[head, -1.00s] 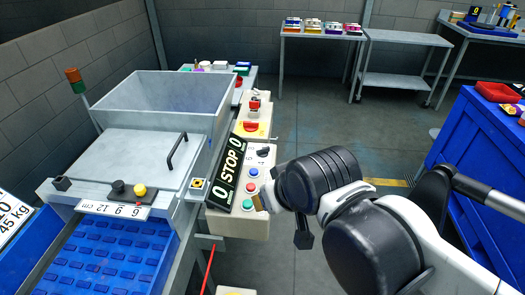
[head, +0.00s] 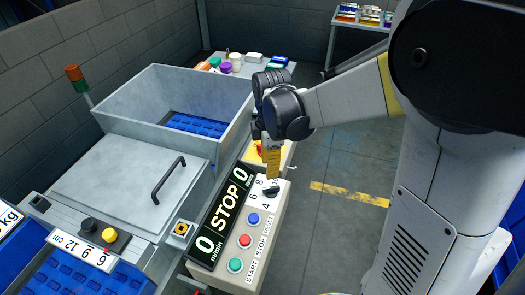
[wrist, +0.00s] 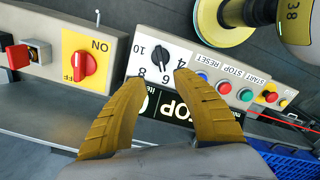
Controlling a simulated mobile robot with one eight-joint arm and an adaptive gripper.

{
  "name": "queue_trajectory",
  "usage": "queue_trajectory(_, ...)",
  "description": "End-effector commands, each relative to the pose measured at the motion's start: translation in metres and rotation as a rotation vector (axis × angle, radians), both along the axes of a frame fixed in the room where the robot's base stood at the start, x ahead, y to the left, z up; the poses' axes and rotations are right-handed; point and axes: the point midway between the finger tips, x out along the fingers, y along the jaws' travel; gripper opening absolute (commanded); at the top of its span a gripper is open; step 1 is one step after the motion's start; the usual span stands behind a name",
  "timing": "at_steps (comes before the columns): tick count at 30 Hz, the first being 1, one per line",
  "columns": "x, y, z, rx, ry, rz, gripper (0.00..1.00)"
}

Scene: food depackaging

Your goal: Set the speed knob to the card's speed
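The speed knob (head: 271,191) is a black knob on the pale control box, with numbers around it. It also shows in the wrist view (wrist: 162,53), where 4, 6, 8 and 10 are readable; its exact setting is not clear. My gripper (wrist: 160,80) is open, its two yellow fingers apart at the dial's near edge, with the knob just beyond the gap. In the head view, my gripper (head: 272,165) points down over the knob's far side. The display (head: 222,218) reads STOP with zeros. A white card (head: 10,220) marked "kg" is cut off at the left; no speed is readable on it.
Green, red and blue buttons (head: 245,240) sit in a row in front of the knob. A red switch on a yellow plate (wrist: 88,65) is left of the dial in the wrist view. A steel hopper (head: 175,110) stands left of the box. Open floor lies to its right.

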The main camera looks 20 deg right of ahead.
Motion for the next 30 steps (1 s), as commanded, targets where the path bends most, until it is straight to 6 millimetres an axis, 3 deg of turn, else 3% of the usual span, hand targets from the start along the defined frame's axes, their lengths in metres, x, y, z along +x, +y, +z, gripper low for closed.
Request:
queue_trajectory(18, 0.0, 0.0, -0.1, 0.0, 0.003, 0.009, 0.34)
queue_trajectory(30, 0.0, 0.0, -0.108, 0.0, 0.003, 0.008, 0.34)
